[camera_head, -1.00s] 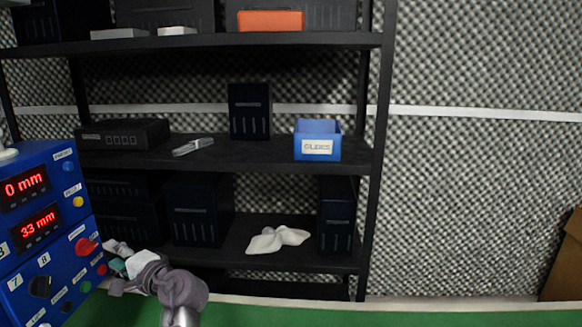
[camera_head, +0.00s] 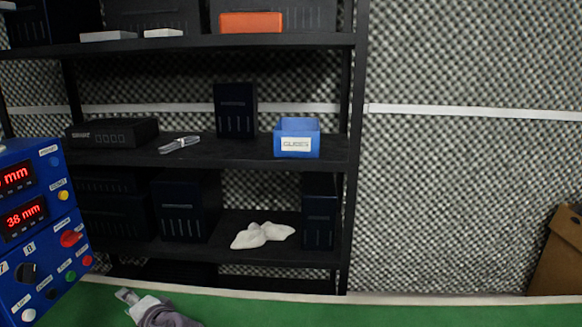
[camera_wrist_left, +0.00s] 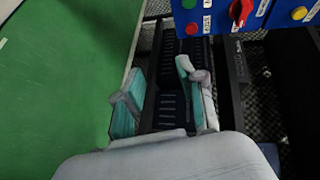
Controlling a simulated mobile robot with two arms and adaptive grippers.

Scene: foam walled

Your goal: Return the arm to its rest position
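My left gripper (camera_head: 132,298) is low at the left of the head view, above the green surface and to the right of the blue control panel's lower part. Only its tip and part of the grey wrist show there, cut off by the bottom edge. In the left wrist view the two teal-padded fingers of the left gripper (camera_wrist_left: 157,92) stand apart with nothing between them. My right gripper is in neither view.
The blue control panel (camera_head: 45,262) with red displays and knobs stands at the left. A green surface (camera_head: 330,308) runs along the front. Behind it, a black shelf (camera_head: 190,153) holds dark boxes, a blue bin (camera_head: 299,128) and a white cloth (camera_head: 262,235).

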